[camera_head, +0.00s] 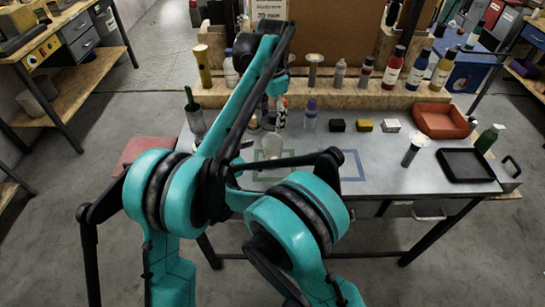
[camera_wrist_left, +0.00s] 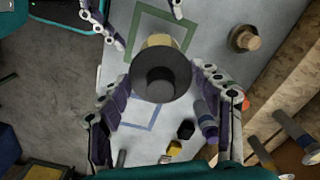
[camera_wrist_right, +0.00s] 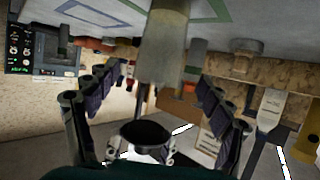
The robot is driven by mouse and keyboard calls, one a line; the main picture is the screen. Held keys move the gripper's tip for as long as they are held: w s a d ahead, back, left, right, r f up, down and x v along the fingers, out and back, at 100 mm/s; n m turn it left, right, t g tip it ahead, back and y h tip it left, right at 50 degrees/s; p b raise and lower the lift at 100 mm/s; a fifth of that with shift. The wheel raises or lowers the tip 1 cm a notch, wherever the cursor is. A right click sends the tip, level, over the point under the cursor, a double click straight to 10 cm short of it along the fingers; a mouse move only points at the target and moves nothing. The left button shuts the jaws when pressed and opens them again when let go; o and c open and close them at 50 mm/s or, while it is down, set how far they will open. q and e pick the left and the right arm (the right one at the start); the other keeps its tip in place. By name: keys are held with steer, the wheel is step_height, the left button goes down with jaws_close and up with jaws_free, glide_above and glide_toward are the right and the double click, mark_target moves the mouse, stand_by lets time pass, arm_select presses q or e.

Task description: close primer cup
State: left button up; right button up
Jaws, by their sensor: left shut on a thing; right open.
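A dark round lid (camera_wrist_left: 162,72) is between the fingers of my left gripper (camera_head: 276,108), which is shut on it. The pale primer cup (camera_head: 275,143) stands on the bench by the green outlined square. In the left wrist view the cup (camera_wrist_left: 158,41) shows partly behind the lid, which hides the rest. In the right wrist view, seen upside down, the translucent cup (camera_wrist_right: 163,45) stands upright, with the dark lid (camera_wrist_right: 146,132) above and apart from it. My right gripper (camera_wrist_right: 160,82) is open, its fingers to either side of the cup; I cannot tell whether they touch it.
The green outline (camera_head: 262,178) and a blue outline (camera_head: 350,179) mark the bench. A purple-capped bottle (camera_head: 310,117), small black, yellow and white blocks, an orange bin (camera_head: 440,121) and a black tray (camera_head: 466,166) stand to the right. A wooden shelf with bottles runs behind.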

mark_target(278, 146)
steer(key=x, duration=1)
steer(key=shift+w+d, duration=0.1)
steer(key=shift+c, duration=0.3)
jaws_close()
